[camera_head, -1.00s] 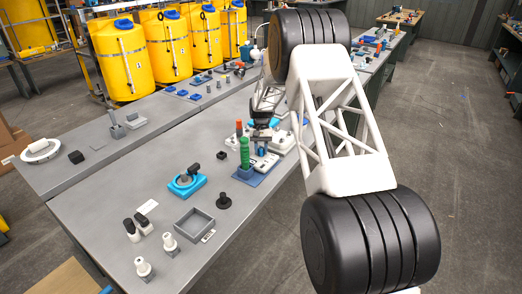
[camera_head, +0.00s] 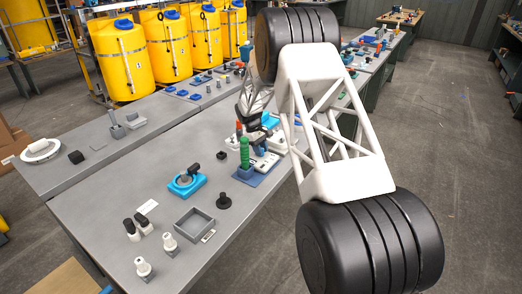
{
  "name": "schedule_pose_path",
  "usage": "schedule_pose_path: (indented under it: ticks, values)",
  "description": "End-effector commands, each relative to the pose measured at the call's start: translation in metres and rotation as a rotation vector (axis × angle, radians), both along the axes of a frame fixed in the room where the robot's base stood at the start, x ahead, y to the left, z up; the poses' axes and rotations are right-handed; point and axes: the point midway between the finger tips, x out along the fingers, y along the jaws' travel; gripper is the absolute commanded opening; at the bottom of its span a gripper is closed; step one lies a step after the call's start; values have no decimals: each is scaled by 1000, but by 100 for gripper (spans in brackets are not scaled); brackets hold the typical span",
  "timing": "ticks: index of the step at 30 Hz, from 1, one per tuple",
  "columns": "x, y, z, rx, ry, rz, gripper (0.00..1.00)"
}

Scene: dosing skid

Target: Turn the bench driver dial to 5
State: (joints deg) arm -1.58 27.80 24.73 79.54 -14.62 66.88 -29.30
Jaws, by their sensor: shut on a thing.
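My gripper (camera_head: 257,141) is small in the head view, over the far part of the near bench (camera_head: 130,222), pointing down among a cluster of devices. It is shut on a small blue part (camera_head: 259,149) below its jaws. I cannot tell whether this part is the bench driver dial. A pale device (camera_head: 265,163) lies under and beside it. No dial marks or numbers can be read at this distance. My arm hides part of the bench to the right of the gripper.
A green-handled tool (camera_head: 244,153) stands upright in a blue holder close to my gripper. A turquoise device with a dark lever (camera_head: 186,182), a grey open tray (camera_head: 194,224) and a black knob-like piece (camera_head: 224,201) are nearer. Yellow tanks (camera_head: 122,57) stand behind the benches.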

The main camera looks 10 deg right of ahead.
Motion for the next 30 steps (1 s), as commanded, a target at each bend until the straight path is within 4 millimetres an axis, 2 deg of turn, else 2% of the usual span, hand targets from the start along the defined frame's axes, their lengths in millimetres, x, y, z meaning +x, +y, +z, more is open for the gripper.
schedule_pose_path:
  ticks: [9, 22, 23, 27, 30]
  values:
    - [0, 0, 1, 0, -1, 111, 7]
    - [0, 0, 1, 0, -1, 123, 7]
    - [0, 0, 1, 0, -1, 123, 34]
    - [0, 0, 1, 1, -1, 122, 55]
    - [0, 0, 0, 0, -1, 121, 56]
